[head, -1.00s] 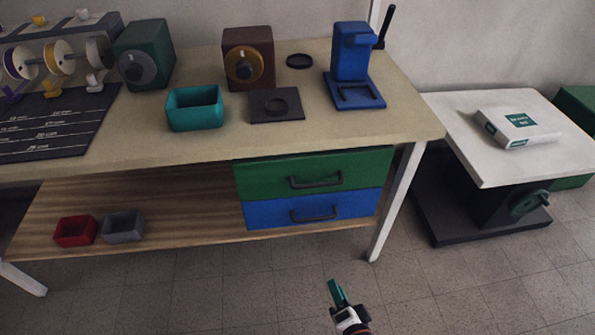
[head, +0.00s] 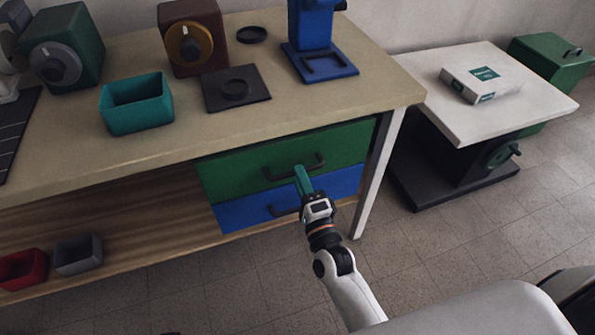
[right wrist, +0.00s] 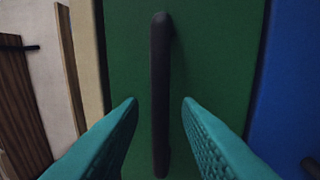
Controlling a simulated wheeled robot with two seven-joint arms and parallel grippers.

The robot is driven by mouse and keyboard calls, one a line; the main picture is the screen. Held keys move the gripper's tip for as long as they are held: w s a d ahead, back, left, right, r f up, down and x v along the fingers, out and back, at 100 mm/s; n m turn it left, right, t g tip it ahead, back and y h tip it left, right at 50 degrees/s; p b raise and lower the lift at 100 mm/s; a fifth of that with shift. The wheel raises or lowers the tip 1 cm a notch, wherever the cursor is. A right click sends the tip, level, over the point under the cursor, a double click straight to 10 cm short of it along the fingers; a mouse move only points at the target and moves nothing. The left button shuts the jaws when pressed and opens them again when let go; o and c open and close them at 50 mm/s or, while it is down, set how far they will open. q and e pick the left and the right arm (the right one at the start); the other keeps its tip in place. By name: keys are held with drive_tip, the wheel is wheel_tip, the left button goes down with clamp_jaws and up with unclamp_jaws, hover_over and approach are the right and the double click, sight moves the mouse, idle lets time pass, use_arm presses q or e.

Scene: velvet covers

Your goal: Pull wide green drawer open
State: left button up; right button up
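The wide green drawer (head: 240,167) sits under the workbench top, above the blue drawer, and looks closed. Its dark bar handle (head: 294,168) runs across its front. My right gripper (head: 303,180) is in front of this handle. In the right wrist view the handle (right wrist: 160,95) stands upright between the two teal fingertips (right wrist: 160,100), with gaps on both sides. The gripper is open and does not grip the handle. My left gripper is not in view.
The blue drawer (head: 245,209) with its own handle lies directly below. A table leg (head: 378,175) stands to the right of the drawers. A white side table (head: 430,88) is further right. The floor before the drawers is clear.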

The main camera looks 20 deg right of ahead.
drive_tip(key=shift+w+r, duration=0.15)
drive_tip(key=shift+w, duration=0.8)
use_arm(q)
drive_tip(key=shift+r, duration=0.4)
use_arm(e)
drive_tip(key=shift+w, duration=0.25)
clamp_jaws()
drive_tip(key=shift+s, duration=0.15)
